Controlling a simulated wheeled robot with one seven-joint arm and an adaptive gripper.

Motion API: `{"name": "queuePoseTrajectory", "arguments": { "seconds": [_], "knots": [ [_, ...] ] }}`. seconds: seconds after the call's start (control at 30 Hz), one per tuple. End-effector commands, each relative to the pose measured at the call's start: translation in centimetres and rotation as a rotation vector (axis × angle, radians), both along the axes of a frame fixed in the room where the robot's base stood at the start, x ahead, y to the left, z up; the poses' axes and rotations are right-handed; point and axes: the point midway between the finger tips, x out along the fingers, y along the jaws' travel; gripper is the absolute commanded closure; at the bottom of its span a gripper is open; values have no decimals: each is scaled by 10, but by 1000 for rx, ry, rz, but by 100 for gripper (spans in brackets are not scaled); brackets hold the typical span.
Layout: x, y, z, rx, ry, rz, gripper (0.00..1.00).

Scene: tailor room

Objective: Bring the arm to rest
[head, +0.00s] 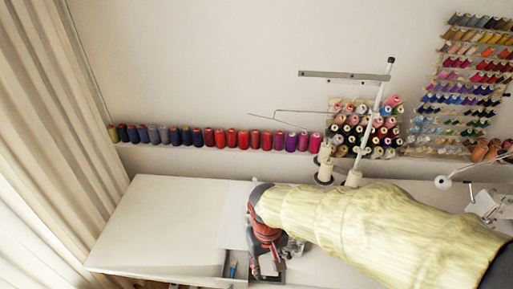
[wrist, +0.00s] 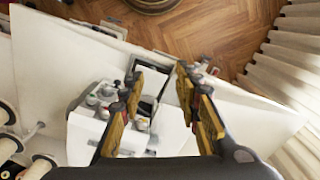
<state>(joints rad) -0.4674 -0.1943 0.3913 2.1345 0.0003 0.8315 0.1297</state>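My gripper (head: 266,262) shows in the head view above the white table, at the end of my arm in its pale yellow sleeve. It points down toward the table's front edge. In the wrist view my gripper (wrist: 165,98) has its two fingers spread apart, with nothing between them. The white table (head: 160,215) lies below it, and the tabletop also shows in the wrist view (wrist: 245,110). My arm hides much of the table's right part in the head view.
A white sewing machine (wrist: 88,130) stands beside the left finger in the wrist view. Thread cones (head: 325,165) and a thread stand (head: 378,110) rise behind my arm. A row of spools (head: 220,138) lines the wall. Curtains (head: 45,120) hang left. The table's left part is clear.

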Motion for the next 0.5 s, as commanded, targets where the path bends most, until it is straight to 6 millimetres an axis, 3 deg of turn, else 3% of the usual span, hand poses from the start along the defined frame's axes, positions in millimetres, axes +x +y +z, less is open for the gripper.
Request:
{"name": "queuePoseTrajectory", "arguments": {
  "seconds": [0.2, 0.5],
  "knots": [
    [-26, -70, 62, 55, -153, -51, 67],
    [-57, -140, 120, 93, -420, -244, 67]
  ]
}}
